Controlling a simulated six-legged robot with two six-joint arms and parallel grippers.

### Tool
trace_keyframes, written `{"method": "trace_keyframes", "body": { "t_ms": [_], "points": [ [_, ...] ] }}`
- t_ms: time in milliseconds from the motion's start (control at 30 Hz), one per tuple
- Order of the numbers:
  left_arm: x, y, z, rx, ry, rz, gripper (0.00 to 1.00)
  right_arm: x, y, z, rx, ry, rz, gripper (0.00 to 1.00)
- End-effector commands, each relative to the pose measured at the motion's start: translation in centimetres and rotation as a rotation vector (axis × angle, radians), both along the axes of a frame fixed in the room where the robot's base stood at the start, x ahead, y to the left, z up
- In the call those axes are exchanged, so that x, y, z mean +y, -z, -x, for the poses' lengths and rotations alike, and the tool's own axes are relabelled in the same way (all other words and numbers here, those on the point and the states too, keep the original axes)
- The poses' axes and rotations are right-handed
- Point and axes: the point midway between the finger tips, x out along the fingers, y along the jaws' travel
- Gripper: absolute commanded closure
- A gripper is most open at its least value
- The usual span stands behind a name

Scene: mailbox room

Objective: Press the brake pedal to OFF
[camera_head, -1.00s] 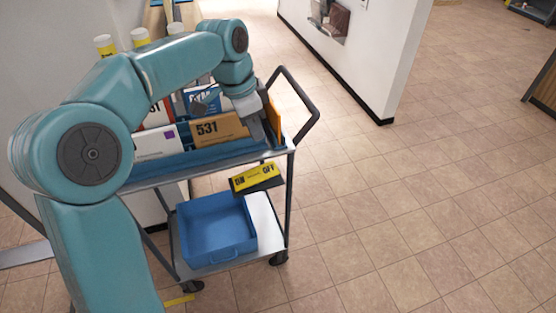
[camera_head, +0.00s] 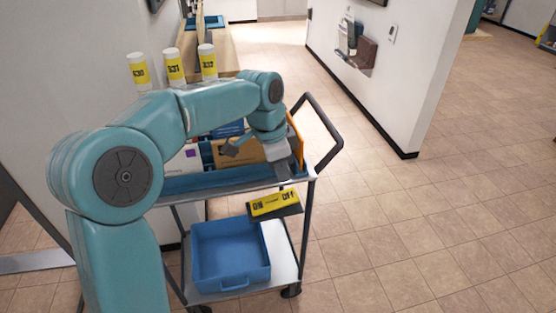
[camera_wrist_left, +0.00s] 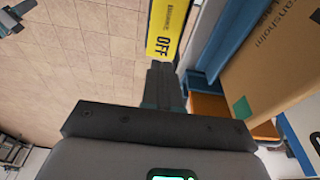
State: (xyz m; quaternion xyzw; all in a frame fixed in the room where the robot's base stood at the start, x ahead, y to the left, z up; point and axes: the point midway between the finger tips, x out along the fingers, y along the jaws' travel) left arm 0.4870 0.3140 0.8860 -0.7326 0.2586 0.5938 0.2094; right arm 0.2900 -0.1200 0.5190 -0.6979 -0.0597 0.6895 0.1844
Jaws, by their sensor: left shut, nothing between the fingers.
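The brake pedal (camera_head: 275,204) is a yellow plate marked ON at the left and OFF at the right, on a dark base at the cart's near side, below the top tray. In the left wrist view the yellow plate (camera_wrist_left: 165,32) shows with OFF nearest my fingers. My left gripper (camera_head: 283,172) points down just above the pedal, by the end of the top tray, shut and empty. In the left wrist view its fingers (camera_wrist_left: 163,72) are together, close to the OFF end; whether they touch it I cannot tell.
The cart's top tray (camera_head: 225,184) holds boxes and parcels; its dark handle (camera_head: 325,128) rises at the right. A blue bin (camera_head: 232,268) sits on the lower shelf (camera_head: 281,243). Yellow-labelled cups (camera_head: 173,67) stand behind. Tiled floor (camera_head: 420,240) to the right is clear.

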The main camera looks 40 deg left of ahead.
Motion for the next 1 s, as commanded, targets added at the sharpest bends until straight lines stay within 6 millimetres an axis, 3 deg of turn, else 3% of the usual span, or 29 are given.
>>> {"method": "trace_keyframes", "body": {
  "t_ms": [33, 200, 400, 833, 1000],
  "points": [
    [-0.1, 1.5, -0.2, 0.003, 0.0, 0.0, 1.0, 0.0, 0.6, 0.0, 0.0, 0.0, 0.0, 0.57],
    [-0.6, 4.3, -0.8, 0.002, 0.001, -0.001, 1.0, 0.0, 1.3, 0.0, 0.0, 0.0, 0.0, 0.57],
    [-0.8, 6.1, -1.2, 0.0, 0.001, 0.0, 1.0, 0.0, 1.7, 0.0, 0.0, 0.0, 0.0, 0.57],
    [-0.9, 6.2, -1.2, 0.001, 0.001, -0.001, 1.0, 0.0, 1.5, 0.0, 0.0, 0.0, 0.0, 0.57],
    [-1.2, 5.7, -1.6, 0.06, 0.004, -0.042, 1.0, 0.0, -1.2, 0.0, 0.0, 0.0, 0.0, 0.57]
  ]
}}
